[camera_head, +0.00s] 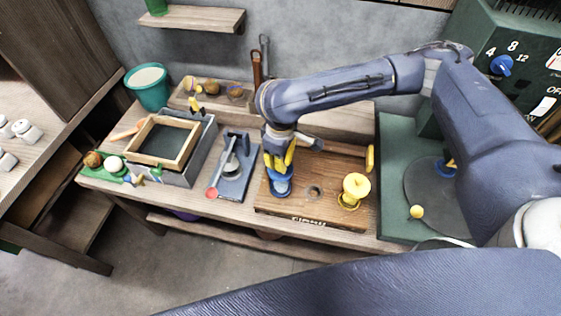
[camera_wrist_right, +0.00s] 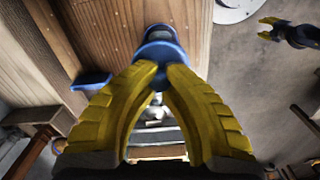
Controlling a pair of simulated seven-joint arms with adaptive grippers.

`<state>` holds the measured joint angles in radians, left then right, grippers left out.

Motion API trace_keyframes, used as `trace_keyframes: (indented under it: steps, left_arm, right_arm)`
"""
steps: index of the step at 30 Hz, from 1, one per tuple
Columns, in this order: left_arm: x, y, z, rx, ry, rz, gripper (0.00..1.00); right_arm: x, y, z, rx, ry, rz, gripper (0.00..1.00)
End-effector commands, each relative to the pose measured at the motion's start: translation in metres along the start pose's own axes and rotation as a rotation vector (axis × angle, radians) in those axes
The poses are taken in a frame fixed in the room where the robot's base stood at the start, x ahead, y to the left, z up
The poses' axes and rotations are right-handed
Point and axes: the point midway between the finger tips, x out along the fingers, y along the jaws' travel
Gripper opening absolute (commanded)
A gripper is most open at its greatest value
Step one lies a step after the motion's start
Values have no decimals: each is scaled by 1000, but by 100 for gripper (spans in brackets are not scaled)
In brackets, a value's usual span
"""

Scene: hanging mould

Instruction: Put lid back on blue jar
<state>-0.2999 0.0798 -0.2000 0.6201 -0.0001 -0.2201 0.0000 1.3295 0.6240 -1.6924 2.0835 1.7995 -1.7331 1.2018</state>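The blue jar (camera_head: 280,187) stands on the left part of the wooden board, with a pale clear body and a blue base ring. My right gripper (camera_head: 280,166) points down directly over it. In the right wrist view the yellow fingertips (camera_wrist_right: 165,72) close in around a blue piece, which looks like the blue lid (camera_wrist_right: 160,52). The lid is at the jar's top; whether it is seated or just above cannot be told, as the fingers hide the contact.
A yellow jar (camera_head: 355,187) stands on the right of the wooden board (camera_head: 325,215), beside an empty round hole. A grey-blue plate with a red-tipped lever (camera_head: 226,175) lies left of the board.

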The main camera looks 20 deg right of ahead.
Motion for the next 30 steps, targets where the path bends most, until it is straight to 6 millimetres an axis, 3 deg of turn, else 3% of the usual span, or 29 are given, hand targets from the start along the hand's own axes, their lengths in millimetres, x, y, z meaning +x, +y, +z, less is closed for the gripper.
trace_keyframes:
  steps: [27, 28, 30]
  left_arm:
    - [0, 0, 0, 0, 0, 0, 44]
    - [0, 0, 0, 0, 0, 0, 44]
    - [0, 0, 0, 0, 0, 0, 44]
  right_arm:
    - [2, 0, 0, 0, 0, 0, 0]
    - [2, 0, 0, 0, 0, 0, 10]
    - [2, 0, 0, 0, 0, 0, 18]
